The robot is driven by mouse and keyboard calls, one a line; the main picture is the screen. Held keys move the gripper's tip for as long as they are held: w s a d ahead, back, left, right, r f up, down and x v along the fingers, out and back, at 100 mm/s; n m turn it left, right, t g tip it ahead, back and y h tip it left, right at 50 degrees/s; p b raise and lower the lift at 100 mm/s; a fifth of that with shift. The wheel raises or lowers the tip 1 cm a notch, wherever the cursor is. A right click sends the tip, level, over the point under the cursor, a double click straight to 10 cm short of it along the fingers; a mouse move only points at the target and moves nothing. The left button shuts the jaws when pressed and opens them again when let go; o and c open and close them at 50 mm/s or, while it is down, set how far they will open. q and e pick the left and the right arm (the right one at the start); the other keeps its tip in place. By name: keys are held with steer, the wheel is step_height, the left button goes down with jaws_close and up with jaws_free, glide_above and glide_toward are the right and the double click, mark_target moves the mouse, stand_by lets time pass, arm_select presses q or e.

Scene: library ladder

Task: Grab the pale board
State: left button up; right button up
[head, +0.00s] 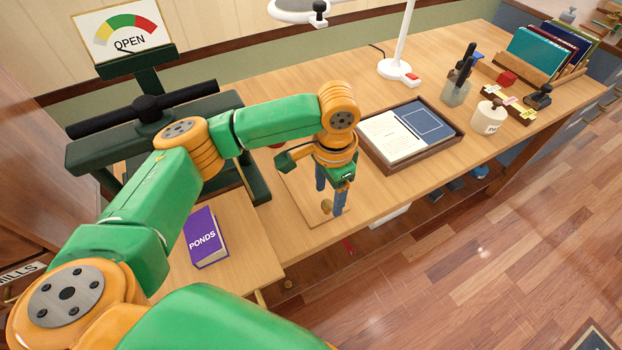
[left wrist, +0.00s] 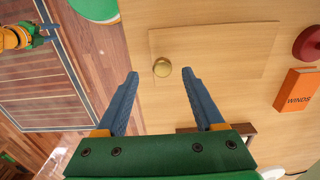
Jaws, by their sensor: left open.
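The pale board (head: 292,201) lies flat on the wooden desk, a thin rectangle with a small round brass knob (head: 326,206). In the left wrist view the board (left wrist: 225,50) shows with its knob (left wrist: 162,68) near its edge. My left gripper (head: 330,200) is open and points down over the knob. In the left wrist view the knob appears between and just beyond the blue fingertips (left wrist: 160,73). I cannot tell whether they touch it. My right gripper (left wrist: 48,34) seems to show small at the left wrist view's upper left, its opening unclear.
A dark green press (head: 150,115) and a purple PONDS book (head: 206,238) are left of the board. A wooden tray (head: 447,145) with papers stands to its right. An orange WINDS book (left wrist: 297,90) and a red round thing (left wrist: 309,43) lie close by.

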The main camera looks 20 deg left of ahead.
mark_target(328, 204)
arm_select(q)
step_height(328, 204, down, 3)
steer(key=shift+a+r, duration=0.1)
steer(key=shift+w+f, duration=0.2)
jaws_close()
stand_by(1.1)
